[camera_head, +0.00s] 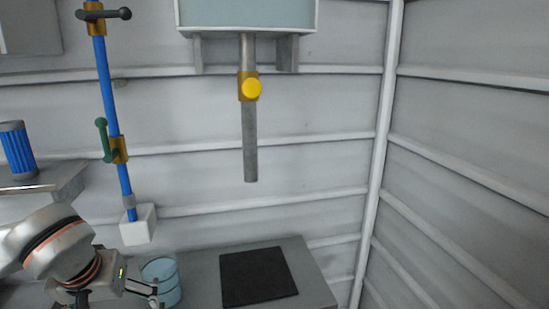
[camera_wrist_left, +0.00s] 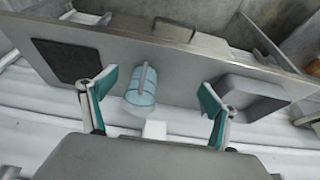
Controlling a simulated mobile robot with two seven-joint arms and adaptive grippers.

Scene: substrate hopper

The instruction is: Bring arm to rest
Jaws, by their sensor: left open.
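My left arm comes in at the lower left of the head view. In the left wrist view my left gripper (camera_wrist_left: 158,88) is open, its two teal-padded fingers wide apart with nothing held. A light-blue bucket (camera_wrist_left: 138,92) with a grey handle shows between and beyond the fingers, nearer the left one. In the head view the bucket (camera_head: 168,285) stands on the grey bench, just right of the gripper and partly hidden by it. My right gripper is in neither view.
A black mat (camera_head: 257,276) lies on the grey bench (camera_head: 205,268). A hopper (camera_head: 247,14) with a grey pipe and yellow valve (camera_head: 249,88) hangs above. A blue pipe (camera_head: 108,85) with valves runs down the wall. A blue ribbed cylinder (camera_head: 18,150) stands on a shelf.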

